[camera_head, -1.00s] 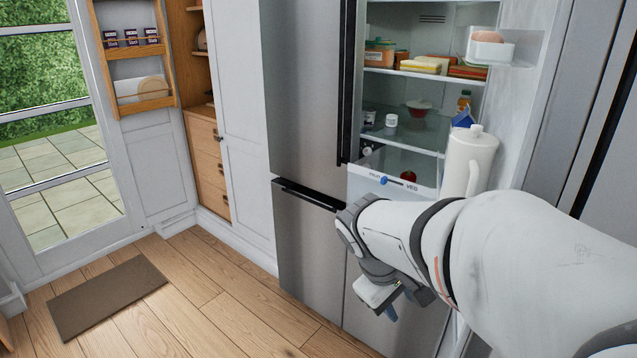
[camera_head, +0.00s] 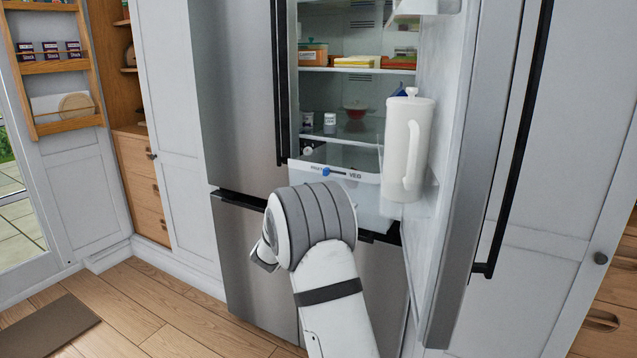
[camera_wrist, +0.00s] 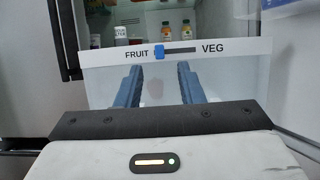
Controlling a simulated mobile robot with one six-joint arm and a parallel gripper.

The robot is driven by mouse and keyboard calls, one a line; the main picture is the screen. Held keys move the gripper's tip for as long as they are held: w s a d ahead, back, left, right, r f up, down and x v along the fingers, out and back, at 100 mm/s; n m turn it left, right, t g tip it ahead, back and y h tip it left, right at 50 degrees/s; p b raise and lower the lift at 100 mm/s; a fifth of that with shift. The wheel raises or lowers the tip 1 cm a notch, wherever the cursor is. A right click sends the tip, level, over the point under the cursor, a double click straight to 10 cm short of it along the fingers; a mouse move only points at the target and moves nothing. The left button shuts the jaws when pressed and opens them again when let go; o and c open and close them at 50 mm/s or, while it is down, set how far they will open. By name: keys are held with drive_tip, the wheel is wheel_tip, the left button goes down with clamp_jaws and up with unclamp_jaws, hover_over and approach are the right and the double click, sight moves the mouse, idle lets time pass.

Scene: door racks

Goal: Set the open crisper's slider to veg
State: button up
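The open crisper (camera_head: 362,202) is a translucent white drawer low in the fridge, pulled out past the shelves. Its front strip has a dark slot with a blue slider (camera_head: 326,171). In the wrist view the slider (camera_wrist: 159,52) sits at the left end of the slot, beside the word FRUIT, with VEG at the right end. My gripper (camera_wrist: 156,84) shows there as two blue fingers spread apart, empty, below the slot and in front of the drawer face. In the head view my wrist is in front of the drawer's left part and the fingers are hidden.
The fridge door (camera_head: 450,180) stands open on the right, with a white pitcher (camera_head: 406,145) in its rack close to the drawer's right side. The left fridge door (camera_head: 235,90) is shut. Shelves with food are above the drawer. Open floor (camera_head: 150,310) lies at the left.

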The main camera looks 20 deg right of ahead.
sight(325, 172)
drive_tip(key=x, duration=0.7)
drive_tip(key=shift+w+d+r, duration=0.15)
drive_tip(key=shift+d+r, duration=0.05)
drive_tip(key=shift+c, duration=0.5)
clamp_jaws()
